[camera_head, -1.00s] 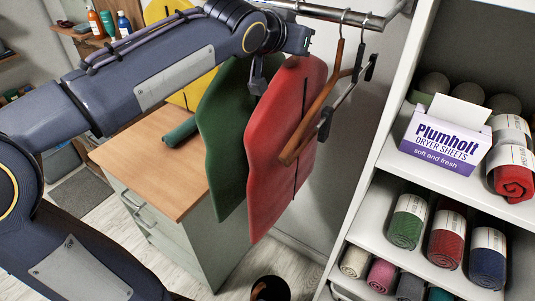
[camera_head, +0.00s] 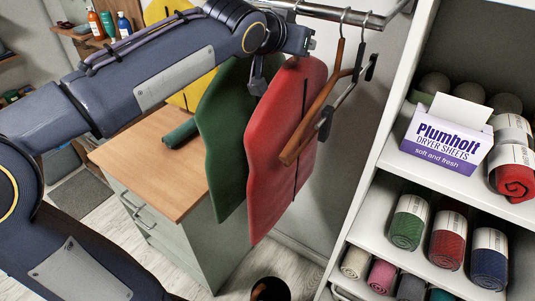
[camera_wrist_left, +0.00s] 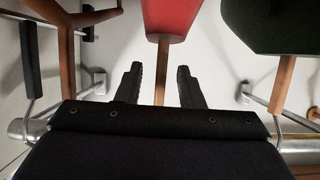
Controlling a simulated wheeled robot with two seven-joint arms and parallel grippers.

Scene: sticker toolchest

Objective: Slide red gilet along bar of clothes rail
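The red gilet (camera_head: 280,150) hangs from the bar (camera_head: 340,14) of the clothes rail, between the green gilet (camera_head: 224,140) and empty hangers (camera_head: 312,110). My left gripper (camera_head: 262,80) points down at the top of the red and green gilets. In the left wrist view, the left gripper (camera_wrist_left: 158,72) has its fingers apart. A wooden hanger piece (camera_wrist_left: 160,75) leading to the red gilet (camera_wrist_left: 170,16) shows between them, with gaps on both sides. The green gilet (camera_wrist_left: 265,28) is to the right there. The red gilet's hook is hidden in the head view. My right gripper is not in view.
A yellow gilet (camera_head: 203,90) hangs beyond the green one. A wood-topped cabinet (camera_head: 150,165) stands behind the gilets. White shelves (camera_head: 390,170) with rolled towels and a dryer sheet box (camera_head: 447,135) stand at right. Two empty hangers occupy the bar's right end.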

